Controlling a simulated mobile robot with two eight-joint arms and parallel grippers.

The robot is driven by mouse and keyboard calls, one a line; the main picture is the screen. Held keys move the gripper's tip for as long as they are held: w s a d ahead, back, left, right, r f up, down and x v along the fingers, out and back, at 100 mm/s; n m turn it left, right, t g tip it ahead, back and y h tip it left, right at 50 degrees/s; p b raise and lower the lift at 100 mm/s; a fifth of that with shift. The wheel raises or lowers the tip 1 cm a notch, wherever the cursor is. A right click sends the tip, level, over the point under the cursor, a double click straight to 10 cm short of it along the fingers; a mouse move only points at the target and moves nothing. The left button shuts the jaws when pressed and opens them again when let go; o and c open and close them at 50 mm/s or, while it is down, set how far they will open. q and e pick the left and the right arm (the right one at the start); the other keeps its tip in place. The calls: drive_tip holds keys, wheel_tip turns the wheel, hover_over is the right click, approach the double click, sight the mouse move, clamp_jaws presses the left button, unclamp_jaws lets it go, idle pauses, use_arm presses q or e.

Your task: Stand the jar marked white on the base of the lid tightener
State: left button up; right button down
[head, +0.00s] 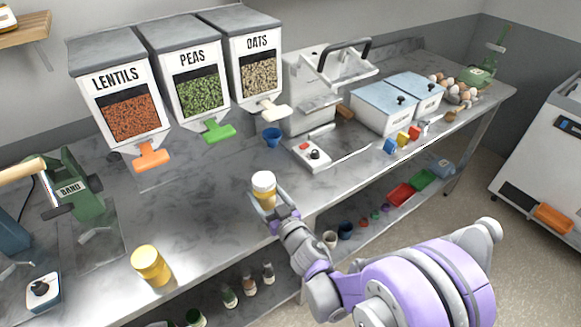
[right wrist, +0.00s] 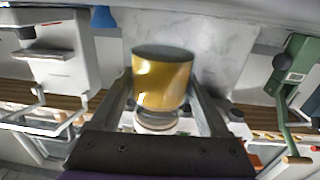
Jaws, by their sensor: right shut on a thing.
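My right gripper (head: 266,200) is shut on an amber jar with a white lid (head: 263,183), upright over the front part of the worktop. In the right wrist view the jar (right wrist: 162,80) sits between the fingers, with its white lid (right wrist: 156,122) towards the palm. Any marking on it is too small to read. A green hand machine marked BAND (head: 72,192), with a wooden handle, stands at the left. Another green machine (head: 483,74) stands at the far right back. I cannot tell which is the lid tightener. My left gripper is not in view.
Dispensers of lentils, peas and oats (head: 190,47) line the back. A control box (head: 312,153) and white bins (head: 383,105) stand to the right. The middle left of the marble worktop (head: 185,205) is clear.

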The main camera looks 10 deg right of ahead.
drive_tip(key=w+d+r+h+b, duration=0.1)
drive_tip(key=w+d+r+b, duration=0.1)
drive_tip(key=d+r, duration=0.3)
drive_tip(key=shift+m, duration=0.4)
drive_tip(key=f, duration=0.5)
drive_tip(key=a+f+b, duration=0.1)
drive_tip(key=f, duration=0.2)
drive_tip(key=shift+s+f, duration=0.1)
drive_tip(key=shift+f, duration=0.1)
drive_tip(key=shift+c, duration=1.3)
unclamp_jaws()
drive_tip(key=shift+o, duration=1.3)
